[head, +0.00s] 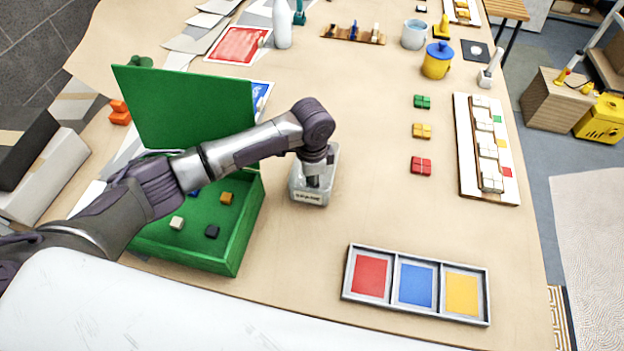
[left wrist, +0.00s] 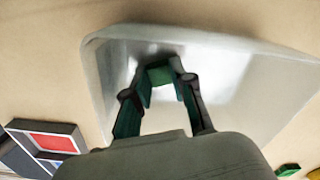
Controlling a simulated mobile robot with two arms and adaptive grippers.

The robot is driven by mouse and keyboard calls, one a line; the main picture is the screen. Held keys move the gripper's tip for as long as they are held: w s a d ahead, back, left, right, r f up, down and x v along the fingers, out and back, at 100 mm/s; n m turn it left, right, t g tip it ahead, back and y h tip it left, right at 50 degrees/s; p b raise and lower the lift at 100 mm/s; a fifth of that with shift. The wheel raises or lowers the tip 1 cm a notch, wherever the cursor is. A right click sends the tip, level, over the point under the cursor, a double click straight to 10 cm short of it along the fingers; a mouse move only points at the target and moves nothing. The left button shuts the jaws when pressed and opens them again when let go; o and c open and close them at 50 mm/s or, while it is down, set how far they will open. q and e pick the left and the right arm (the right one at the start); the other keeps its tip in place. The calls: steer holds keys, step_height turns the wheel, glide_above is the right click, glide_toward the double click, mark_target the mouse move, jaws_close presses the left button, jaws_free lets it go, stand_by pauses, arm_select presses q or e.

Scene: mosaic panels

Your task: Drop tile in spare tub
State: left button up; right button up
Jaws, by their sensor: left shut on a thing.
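The spare tub (head: 309,197) is a small clear, whitish bin with a label on its front, standing mid-table right of the green box. It fills much of the left wrist view (left wrist: 232,88). My left gripper (head: 314,182) points down into the tub's opening, its fingers inside the walls. In the left wrist view the gripper (left wrist: 163,72) is closed on a small tile between its fingertips, above the tub's pale floor. My right gripper is not in view.
The open green box (head: 240,235) holds several small loose tiles and has its lid raised. A three-part tray (head: 393,270) with red, blue and yellow panels lies at front right. Green, yellow and red tile clusters (head: 421,131) and a mosaic board (head: 466,150) lie further right.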

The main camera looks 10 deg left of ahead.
arm_select(q)
steer(key=shift+f, duration=0.1)
steer(key=o, duration=0.8)
steer(key=shift+o, duration=0.2)
steer(key=shift+r, duration=0.35)
step_height(320, 180, up, 12)
steer(key=b, duration=0.1)
steer(key=shift+f+b, duration=0.2)
steer(key=shift+b, duration=0.15)
